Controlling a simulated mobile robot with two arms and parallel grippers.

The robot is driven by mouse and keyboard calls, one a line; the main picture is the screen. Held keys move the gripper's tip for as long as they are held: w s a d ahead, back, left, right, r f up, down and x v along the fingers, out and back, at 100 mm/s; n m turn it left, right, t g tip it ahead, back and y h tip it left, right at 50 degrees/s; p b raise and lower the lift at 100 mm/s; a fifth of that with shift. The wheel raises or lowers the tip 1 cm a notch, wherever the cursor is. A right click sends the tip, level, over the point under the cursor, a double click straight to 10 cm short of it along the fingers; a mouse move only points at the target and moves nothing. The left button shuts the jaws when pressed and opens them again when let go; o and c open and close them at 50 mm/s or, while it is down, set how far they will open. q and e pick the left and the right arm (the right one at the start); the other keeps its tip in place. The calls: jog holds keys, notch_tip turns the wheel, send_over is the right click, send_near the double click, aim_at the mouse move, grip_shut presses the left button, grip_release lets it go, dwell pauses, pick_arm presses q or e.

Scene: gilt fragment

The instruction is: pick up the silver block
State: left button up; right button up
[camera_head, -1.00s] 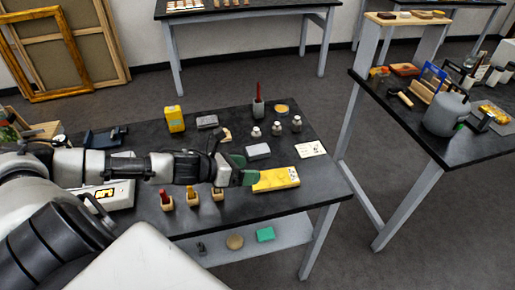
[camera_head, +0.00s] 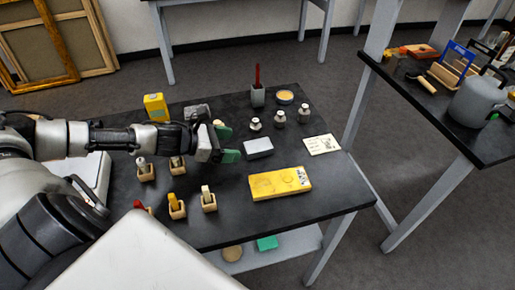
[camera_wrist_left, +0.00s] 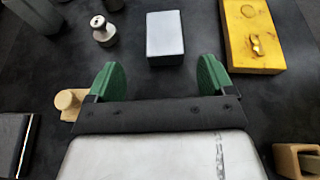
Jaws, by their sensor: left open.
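The silver block (camera_head: 258,147) is a small light-grey rectangular block lying on the black table (camera_head: 335,184). It also shows in the left wrist view (camera_wrist_left: 165,36), ahead of the fingers and roughly in line with the gap between them. My left gripper (camera_head: 229,144) has green fingertips, is open and empty, and is just left of the block in the head view. In the left wrist view its fingers (camera_wrist_left: 159,80) are spread wide and do not touch the block. My right gripper is not in view.
A yellow block (camera_head: 280,183) lies right of the silver block, near the front. Metal weights (camera_head: 279,117) and a cup with a red tool (camera_head: 258,95) stand behind. Several small wooden holders (camera_head: 177,207) stand in front of my arm. A white card (camera_head: 322,144) lies to the right.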

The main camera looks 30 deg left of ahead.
aim_at(254, 146)
pick_arm(q)
jog(key=shift+w+d+r, duration=0.15)
jog(key=shift+w+d, duration=0.15)
jog(key=shift+w+d+p, duration=0.2)
jog(key=shift+d+p, duration=0.2)
jog(key=shift+d, duration=0.05)
jog(key=shift+w+d+f+p, duration=0.25)
jog(key=shift+w+f+p, duration=0.05)
jog(key=shift+w+p, duration=0.1)
jog(key=p+x, duration=0.1)
jog(key=x, duration=0.2)
jog(key=shift+w+d+p, duration=0.15)
jog(key=shift+d+p, duration=0.05)
jog(key=shift+p, duration=0.1)
jog(key=shift+w+d+f, duration=0.25)
jog(key=shift+w+f, duration=0.05)
jog(key=shift+f, duration=0.05)
jog(key=c, duration=1.2)
